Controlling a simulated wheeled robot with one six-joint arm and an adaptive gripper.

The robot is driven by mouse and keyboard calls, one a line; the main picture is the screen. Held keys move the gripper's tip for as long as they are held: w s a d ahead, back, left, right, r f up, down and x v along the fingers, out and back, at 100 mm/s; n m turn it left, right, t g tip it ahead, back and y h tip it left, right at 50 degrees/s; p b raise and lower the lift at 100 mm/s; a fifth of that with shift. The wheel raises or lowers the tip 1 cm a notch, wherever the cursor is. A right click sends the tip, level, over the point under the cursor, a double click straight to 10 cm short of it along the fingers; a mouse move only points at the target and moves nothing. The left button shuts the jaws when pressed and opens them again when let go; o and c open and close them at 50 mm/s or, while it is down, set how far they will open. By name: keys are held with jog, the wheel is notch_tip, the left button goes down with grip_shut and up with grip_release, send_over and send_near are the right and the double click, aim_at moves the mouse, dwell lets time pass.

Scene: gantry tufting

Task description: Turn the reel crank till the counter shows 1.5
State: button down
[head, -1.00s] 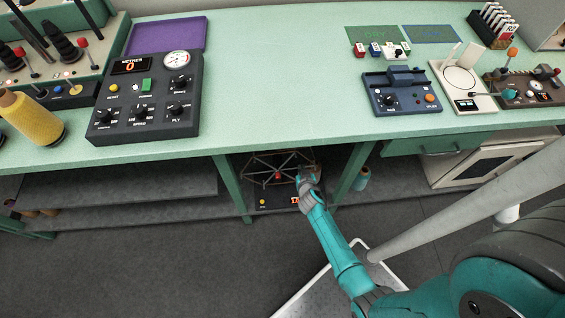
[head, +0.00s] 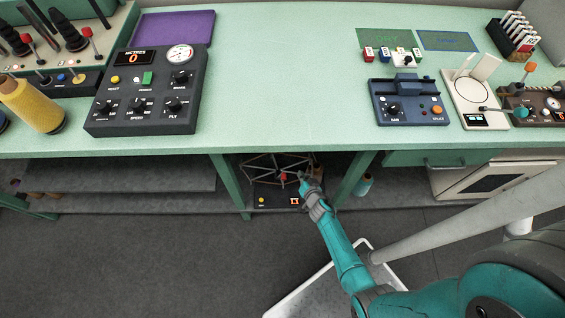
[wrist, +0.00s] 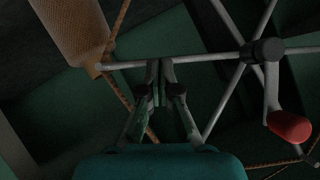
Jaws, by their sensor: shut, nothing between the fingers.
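The reel (head: 250,167), a wire frame of thin spokes, stands on the shelf under the table. Its crank has a red knob (head: 283,177); in the wrist view the knob (wrist: 290,126) sits low right of the dark hub (wrist: 263,51). A small orange counter (head: 295,201) glows on the dark base in front; its digits are too small to read. My gripper (head: 302,178) is just right of the red knob. In the wrist view my gripper (wrist: 160,92) is shut and empty, by a pale spoke, apart from the knob.
Table legs stand on both sides of the reel (head: 229,185), (head: 352,172). A brown thread-wound cone (wrist: 75,30) is upper left in the wrist view. A yellow button (head: 261,200) is on the base. The console on the table reads METRES 0 (head: 134,58).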

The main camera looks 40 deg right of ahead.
jog(key=shift+w+a+f+m+t+y, duration=0.1)
jog(key=shift+f+m+t+y, duration=0.25)
jog(key=shift+f, duration=0.2)
jog(key=shift+w+a+f+m+t+y, duration=0.1)
jog(key=shift+f+m+t+y, duration=0.2)
jog(key=shift+f, duration=0.25)
jog(key=shift+r, duration=0.1)
